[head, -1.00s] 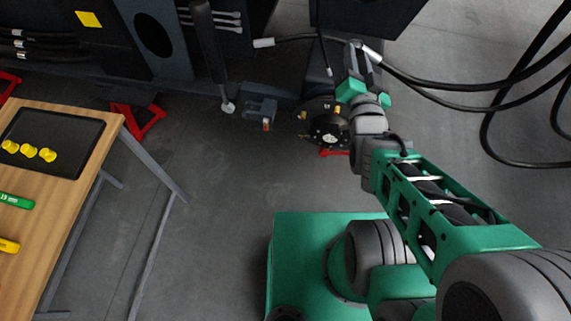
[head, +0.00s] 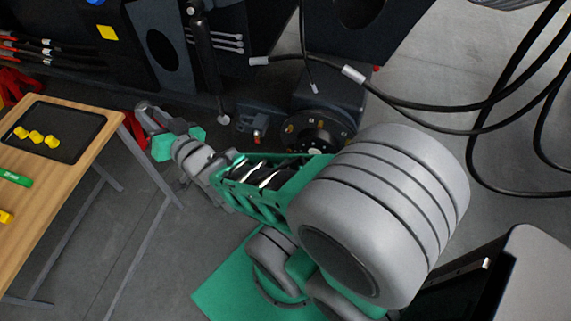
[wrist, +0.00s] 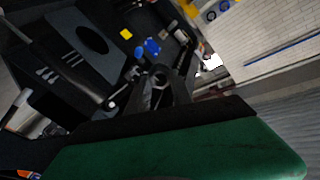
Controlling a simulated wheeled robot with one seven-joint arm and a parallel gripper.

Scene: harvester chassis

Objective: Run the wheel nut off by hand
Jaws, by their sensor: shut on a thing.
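My gripper (head: 146,112) is swung out to the left in the head view, near the table's right corner and well left of the hub. In the wrist view its fingers (wrist: 160,82) are shut on a small dark ring-shaped nut (wrist: 160,73), held at the tips. In the head view the nut is too small to make out. The wheel hub (head: 319,132) is a dark round flange with several brass-coloured studs around a centre. It sits under the chassis, behind my arm, which hides its lower edge.
A wooden table (head: 75,178) stands at the left with a black tray (head: 75,148) holding three yellow caps (head: 36,136). Black hoses (head: 430,104) hang at the right. Floor between table and hub is open.

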